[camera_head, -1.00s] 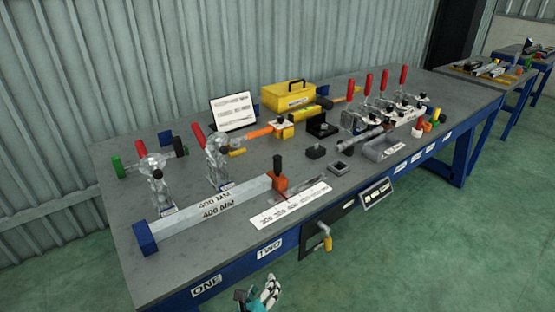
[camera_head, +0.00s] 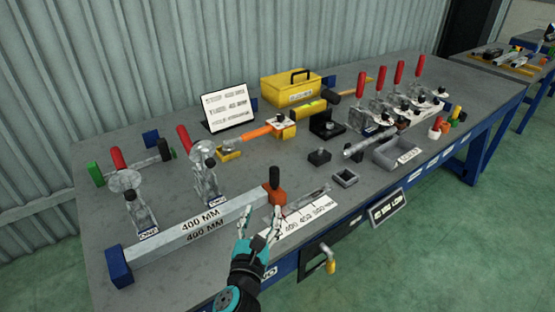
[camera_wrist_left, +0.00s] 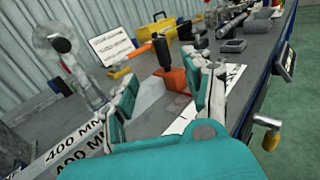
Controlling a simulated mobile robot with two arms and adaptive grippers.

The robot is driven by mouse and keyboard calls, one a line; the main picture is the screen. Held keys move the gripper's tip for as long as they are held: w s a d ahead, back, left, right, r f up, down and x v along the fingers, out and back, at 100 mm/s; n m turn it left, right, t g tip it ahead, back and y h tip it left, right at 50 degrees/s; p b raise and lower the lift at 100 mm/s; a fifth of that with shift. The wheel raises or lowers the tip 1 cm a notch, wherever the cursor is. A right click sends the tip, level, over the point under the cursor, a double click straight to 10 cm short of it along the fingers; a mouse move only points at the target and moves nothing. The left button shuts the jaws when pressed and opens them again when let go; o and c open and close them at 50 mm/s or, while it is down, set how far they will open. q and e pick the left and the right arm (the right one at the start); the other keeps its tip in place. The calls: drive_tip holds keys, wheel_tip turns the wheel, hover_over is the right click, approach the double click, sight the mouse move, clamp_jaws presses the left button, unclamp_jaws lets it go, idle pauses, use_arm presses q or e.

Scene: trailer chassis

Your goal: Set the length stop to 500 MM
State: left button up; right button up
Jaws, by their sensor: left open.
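The length stop is an orange block (camera_head: 277,194) with a black upright handle (camera_head: 274,176), at the right end of a grey bar marked 400 MM (camera_head: 195,228). A white scale plate (camera_head: 308,218) with printed numbers lies to its right, partly hidden by my gripper. My left gripper (camera_head: 260,222) is open and empty just in front of the orange block. In the left wrist view the orange block (camera_wrist_left: 174,79) and its black handle (camera_wrist_left: 163,52) show beyond and between the open fingers (camera_wrist_left: 165,95). My right gripper is not in view.
A blue end block (camera_head: 119,266) closes the bar's left end. Toggle clamps with red handles (camera_head: 190,140) stand behind the bar. A yellow toolbox (camera_head: 290,87) and a sign (camera_head: 229,107) stand farther back. A padlock (camera_head: 330,266) hangs at the table's front.

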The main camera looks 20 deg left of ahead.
use_arm(q)
approach(273, 174)
drive_tip(key=w, duration=0.4)
drive_tip(key=w+a, duration=0.1)
drive_tip(key=w, duration=0.5)
drive_tip(key=shift+w+a+f, duration=0.1)
drive_tip(key=shift+w+a, duration=0.05)
drive_tip(key=shift+w, duration=0.55)
clamp_jaws()
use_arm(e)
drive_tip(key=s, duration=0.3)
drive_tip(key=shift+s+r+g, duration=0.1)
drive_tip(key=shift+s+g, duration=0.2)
use_arm(q)
drive_tip(key=shift+f, duration=0.1)
